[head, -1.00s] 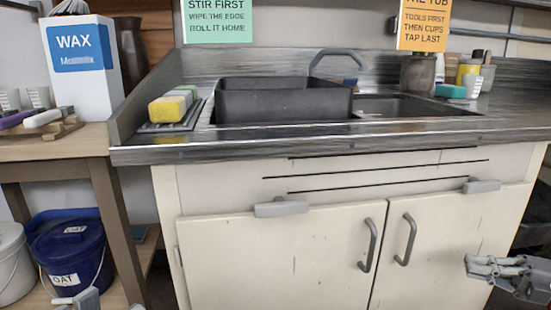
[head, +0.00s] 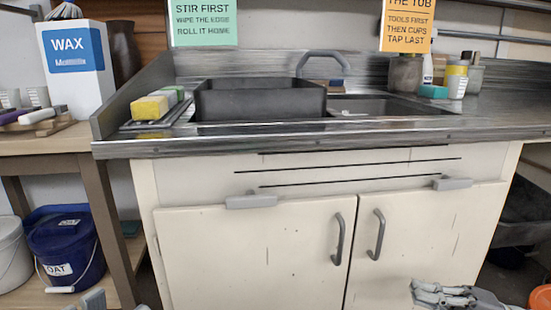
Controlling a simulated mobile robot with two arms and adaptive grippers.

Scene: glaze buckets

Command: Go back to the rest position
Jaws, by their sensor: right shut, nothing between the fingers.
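My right gripper (head: 420,293) is low at the right of the head view, in front of the cream cabinet. Its grey fingers point left and are shut with nothing between them. Only the grey tips of what looks like my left gripper (head: 94,300) show at the bottom left edge, below the blue bucket. The rest of it is out of frame, so its opening cannot be told.
The cream cabinet (head: 260,250) with a metal sink counter (head: 300,140) stands ahead. A black tub (head: 260,102) sits on it. At left, a wooden table (head: 40,145) stands over a blue bucket (head: 65,240). An orange object (head: 540,299) is at lower right.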

